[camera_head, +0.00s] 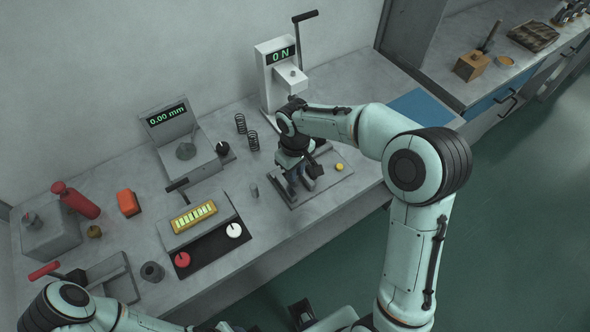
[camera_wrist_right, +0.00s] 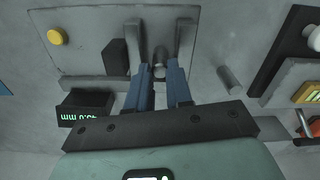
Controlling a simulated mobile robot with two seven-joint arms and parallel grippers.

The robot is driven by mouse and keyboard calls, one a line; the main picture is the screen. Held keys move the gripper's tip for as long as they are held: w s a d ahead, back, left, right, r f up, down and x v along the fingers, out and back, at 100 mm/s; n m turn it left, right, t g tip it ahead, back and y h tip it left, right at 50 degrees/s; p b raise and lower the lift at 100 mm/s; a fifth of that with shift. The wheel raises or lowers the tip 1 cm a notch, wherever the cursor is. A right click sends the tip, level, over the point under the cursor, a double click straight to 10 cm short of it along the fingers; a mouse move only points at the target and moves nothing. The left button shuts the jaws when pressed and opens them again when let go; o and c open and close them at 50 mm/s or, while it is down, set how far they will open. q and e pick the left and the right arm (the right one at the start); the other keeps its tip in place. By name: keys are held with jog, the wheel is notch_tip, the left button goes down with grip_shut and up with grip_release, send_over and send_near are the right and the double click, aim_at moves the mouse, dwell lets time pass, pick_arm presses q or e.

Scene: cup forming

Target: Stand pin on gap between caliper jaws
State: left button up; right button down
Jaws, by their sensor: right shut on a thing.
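The caliper is a grey plate (camera_wrist_right: 90,65) with two upright jaws; one jaw (camera_wrist_right: 132,45) and the other jaw (camera_wrist_right: 186,40) show in the wrist view with a gap between them. A grey pin (camera_wrist_right: 160,58) is between my right gripper's blue fingertips (camera_wrist_right: 159,74), over the gap. Whether the pin's lower end touches the plate cannot be told.
A yellow button (camera_wrist_right: 57,36) is on the plate. A small grey cylinder (camera_head: 254,190) is beside the plate. Two springs (camera_head: 241,124) and a press (camera_head: 283,76) are behind; a yellow-slotted box (camera_head: 194,215) is to the left.

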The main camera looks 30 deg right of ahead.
jog(key=shift+f, duration=0.15)
jog(key=c, duration=1)
grip_release()
pick_arm(q)
jog(key=shift+f, duration=0.1)
jog(key=shift+w+r+p, duration=0.25)
jog(key=shift+r+p, duration=0.15)
jog(key=shift+r, duration=0.1)
jog(key=shift+w+r+p, duration=0.2)
jog(key=shift+r+p, duration=0.15)
jog(key=shift+r, duration=0.15)
pick_arm(e)
notch_tip(320, 180, up, 12)
jog(key=shift+r, duration=0.1)
pick_arm(q)
jog(key=shift+s, duration=0.1)
